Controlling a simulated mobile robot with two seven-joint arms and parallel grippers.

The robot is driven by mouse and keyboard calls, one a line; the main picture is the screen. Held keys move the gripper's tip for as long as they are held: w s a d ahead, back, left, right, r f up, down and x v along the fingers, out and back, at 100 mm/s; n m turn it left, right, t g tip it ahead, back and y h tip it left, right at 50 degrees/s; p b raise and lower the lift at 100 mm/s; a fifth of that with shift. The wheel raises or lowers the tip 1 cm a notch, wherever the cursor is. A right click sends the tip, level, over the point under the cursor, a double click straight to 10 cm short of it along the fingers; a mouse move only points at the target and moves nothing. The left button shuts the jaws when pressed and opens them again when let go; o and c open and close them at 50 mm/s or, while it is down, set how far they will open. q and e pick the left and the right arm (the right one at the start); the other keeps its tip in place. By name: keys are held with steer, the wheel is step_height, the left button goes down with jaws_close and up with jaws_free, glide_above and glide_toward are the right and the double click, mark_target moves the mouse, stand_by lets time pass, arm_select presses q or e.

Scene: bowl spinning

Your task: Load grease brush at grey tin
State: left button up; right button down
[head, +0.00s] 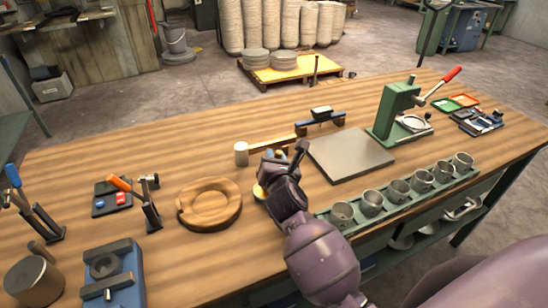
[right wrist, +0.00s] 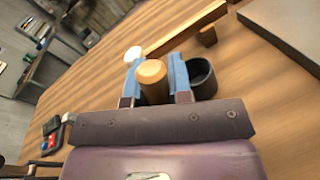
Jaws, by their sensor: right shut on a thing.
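My right gripper (head: 270,163) is over the middle of the workbench, between the round wooden ring and the grey plate. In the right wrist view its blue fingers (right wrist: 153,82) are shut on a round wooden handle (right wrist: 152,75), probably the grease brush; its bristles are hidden. A dark open cup (right wrist: 201,76) stands just right of the fingers; I cannot tell whether they touch. My left gripper is not in view.
The round wooden ring (head: 209,203) lies left of my right arm. A row of metal cups (head: 397,192) lines the front right edge. The grey plate (head: 350,154), green press (head: 396,112), white cylinder (head: 241,154) and blue fixture (head: 113,275) also stand on the bench.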

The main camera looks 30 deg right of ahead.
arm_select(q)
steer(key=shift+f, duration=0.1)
arm_select(e)
steer(key=shift+f, duration=0.15)
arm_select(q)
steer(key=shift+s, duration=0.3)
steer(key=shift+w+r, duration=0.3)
arm_select(e)
steer(key=shift+f, duration=0.1)
stand_by(0.5)
arm_select(q)
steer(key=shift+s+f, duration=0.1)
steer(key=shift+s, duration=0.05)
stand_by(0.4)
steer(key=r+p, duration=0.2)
steer(key=p, duration=0.2)
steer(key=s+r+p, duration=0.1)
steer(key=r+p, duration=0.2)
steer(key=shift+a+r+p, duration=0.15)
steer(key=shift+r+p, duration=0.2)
arm_select(e)
step_height(320, 180, up, 7)
